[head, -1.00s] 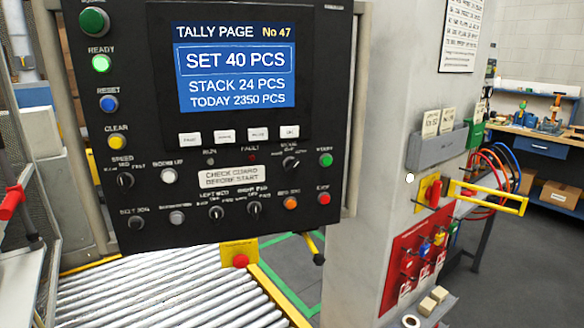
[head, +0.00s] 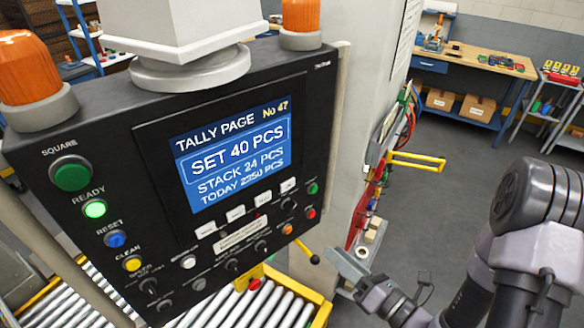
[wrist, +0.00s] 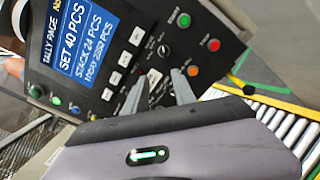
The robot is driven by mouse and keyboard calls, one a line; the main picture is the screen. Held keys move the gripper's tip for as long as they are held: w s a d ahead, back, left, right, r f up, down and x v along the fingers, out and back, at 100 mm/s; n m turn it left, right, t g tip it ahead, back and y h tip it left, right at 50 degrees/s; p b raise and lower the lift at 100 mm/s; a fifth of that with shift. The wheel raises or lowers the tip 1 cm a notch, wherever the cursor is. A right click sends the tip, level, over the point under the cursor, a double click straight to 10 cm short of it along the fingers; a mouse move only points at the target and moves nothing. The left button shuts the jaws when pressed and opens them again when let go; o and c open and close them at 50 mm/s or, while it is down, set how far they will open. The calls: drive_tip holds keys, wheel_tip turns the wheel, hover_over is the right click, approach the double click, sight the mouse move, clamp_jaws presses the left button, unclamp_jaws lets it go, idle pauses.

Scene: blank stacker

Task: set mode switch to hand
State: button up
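The control panel fills the left of the head view. The mode switch (head: 287,204) is a small black rotary knob near the panel's right edge, left of the green button. In the wrist view the mode switch (wrist: 163,51) shows beyond the fingertips, its setting too small to read. My gripper (wrist: 160,76) is open and empty, its two grey fingers apart and pointing at the panel's lower right. In the head view my gripper (head: 338,256) is right of the panel, its finger gap hard to see there.
The green button (wrist: 184,20) and red stop button (wrist: 214,45) sit close to the switch. A yellow box with a red button (head: 254,284) is below the panel, above the roller conveyor (head: 290,305). A yellow bar (head: 418,160) juts from the pillar. Grey floor is open at right.

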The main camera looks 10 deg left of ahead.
sight(292, 210)
drive_tip(key=b+x, duration=0.3)
drive_tip(key=x, duration=0.2)
drive_tip(key=b+x, duration=0.3)
drive_tip(key=x, duration=0.3)
drive_tip(key=w+b+x, duration=0.1)
drive_tip(key=b+x, duration=0.2)
drive_tip(key=x, duration=0.2)
drive_tip(key=shift+w+f, duration=0.2)
drive_tip(key=shift+w, duration=0.05)
drive_tip(key=shift+d, duration=0.1)
clamp_jaws()
